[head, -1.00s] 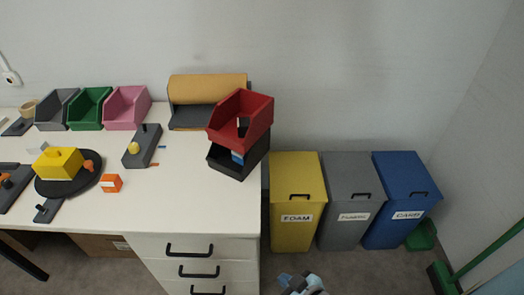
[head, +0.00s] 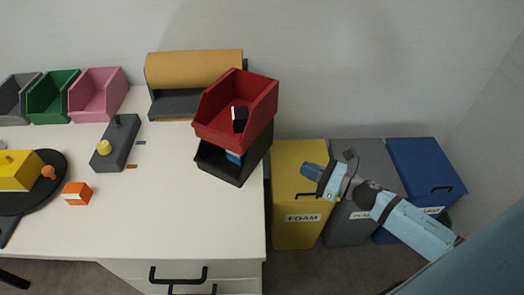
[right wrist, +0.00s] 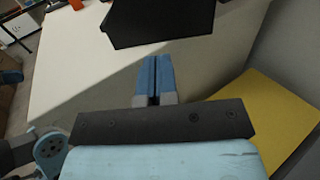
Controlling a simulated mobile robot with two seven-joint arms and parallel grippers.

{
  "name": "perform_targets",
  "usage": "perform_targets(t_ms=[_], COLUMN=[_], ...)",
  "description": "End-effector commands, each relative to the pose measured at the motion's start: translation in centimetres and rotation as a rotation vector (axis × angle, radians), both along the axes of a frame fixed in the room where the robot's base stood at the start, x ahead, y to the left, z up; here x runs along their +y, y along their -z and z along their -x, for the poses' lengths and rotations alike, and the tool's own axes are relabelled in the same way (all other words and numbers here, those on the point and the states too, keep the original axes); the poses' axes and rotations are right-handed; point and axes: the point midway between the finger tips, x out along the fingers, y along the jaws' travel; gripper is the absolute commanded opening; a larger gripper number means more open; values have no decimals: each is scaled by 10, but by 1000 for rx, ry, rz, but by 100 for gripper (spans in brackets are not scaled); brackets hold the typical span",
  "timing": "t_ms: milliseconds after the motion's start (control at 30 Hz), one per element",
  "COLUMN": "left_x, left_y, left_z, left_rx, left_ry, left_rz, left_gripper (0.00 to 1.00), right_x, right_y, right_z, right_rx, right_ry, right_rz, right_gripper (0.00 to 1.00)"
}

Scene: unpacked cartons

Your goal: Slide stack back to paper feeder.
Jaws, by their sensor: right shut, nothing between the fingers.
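The stack is a red bin (head: 238,105) on top of a black bin (head: 228,170), at the right end of the white table. The red bin has a small black-and-white item inside, and the black bin holds something blue. The paper feeder, a brown roll on a grey base (head: 180,104), stands behind and left of the stack. My right gripper (head: 308,171) is shut and empty, right of the stack and past the table edge. In the right wrist view its blue fingers (right wrist: 158,80) are together, just short of the black bin (right wrist: 160,22). My left gripper is not in view.
Yellow (head: 295,235), grey (head: 345,232) and blue (head: 425,175) waste bins stand right of the table (head: 200,220). A grey block with a yellow knob (head: 116,143) sits left of the stack. The tabletop in front of the stack is clear.

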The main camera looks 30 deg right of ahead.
Motion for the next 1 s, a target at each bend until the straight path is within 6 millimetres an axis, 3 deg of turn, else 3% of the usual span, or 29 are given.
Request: perform_targets(t_ms=[600,1000], left_x=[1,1], left_y=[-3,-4], left_z=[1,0], left_rx=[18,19], left_ry=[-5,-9], left_rz=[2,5], left_gripper=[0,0], right_x=[60,70], right_y=[-2,0], right_z=[-95,-109], right_rx=[2,4], right_ry=[3,3], right_rz=[-7,-7], right_gripper=[0,0])
